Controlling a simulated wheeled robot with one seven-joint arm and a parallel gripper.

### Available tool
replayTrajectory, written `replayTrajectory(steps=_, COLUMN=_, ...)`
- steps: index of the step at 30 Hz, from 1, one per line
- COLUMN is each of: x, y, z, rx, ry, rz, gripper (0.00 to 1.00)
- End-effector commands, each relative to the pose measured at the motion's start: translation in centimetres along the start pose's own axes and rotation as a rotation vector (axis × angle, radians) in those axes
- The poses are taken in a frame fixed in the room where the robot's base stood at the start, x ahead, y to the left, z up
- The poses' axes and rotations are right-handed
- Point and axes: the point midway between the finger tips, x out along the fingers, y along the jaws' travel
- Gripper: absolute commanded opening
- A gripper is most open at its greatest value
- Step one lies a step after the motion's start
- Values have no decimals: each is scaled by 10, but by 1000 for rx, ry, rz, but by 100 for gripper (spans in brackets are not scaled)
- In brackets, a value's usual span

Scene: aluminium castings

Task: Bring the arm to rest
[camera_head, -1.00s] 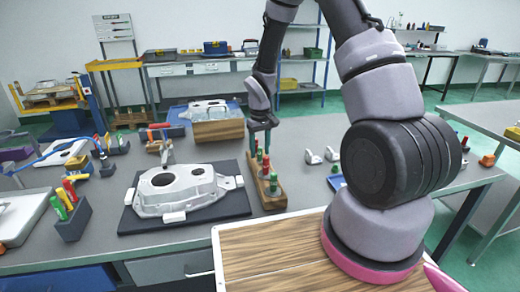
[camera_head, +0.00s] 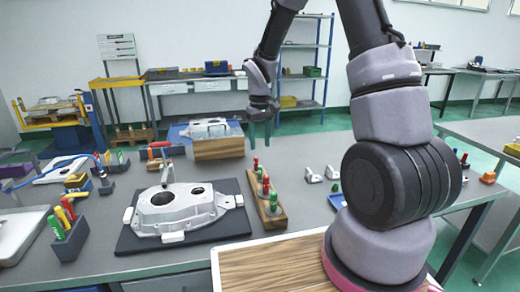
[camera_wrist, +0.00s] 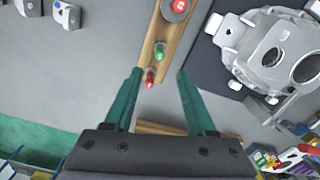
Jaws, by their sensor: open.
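My gripper (camera_head: 261,130) is open and empty in the head view, raised above the back part of the grey workbench. In the wrist view my gripper (camera_wrist: 158,85) shows two green fingers spread well apart. Below and between them is a wooden block (camera_head: 277,217) holding red and green pegs; this block also shows in the wrist view (camera_wrist: 163,30). The fingers touch nothing that I can see.
An aluminium casting (camera_head: 172,207) lies on a dark mat (camera_head: 128,240) left of the wooden block. A wooden box (camera_head: 220,148) with a casting on top stands behind. A grey holder (camera_head: 68,240) with coloured handles stands at left. Small metal brackets (camera_head: 313,175) lie at right.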

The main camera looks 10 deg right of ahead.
Motion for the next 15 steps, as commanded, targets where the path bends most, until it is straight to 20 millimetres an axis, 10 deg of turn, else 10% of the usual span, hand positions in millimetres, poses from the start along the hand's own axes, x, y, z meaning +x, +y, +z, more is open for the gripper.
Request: replayTrajectory(steps=15, x=-34, y=6, z=7, rx=43, ry=45, rz=5, gripper=56)
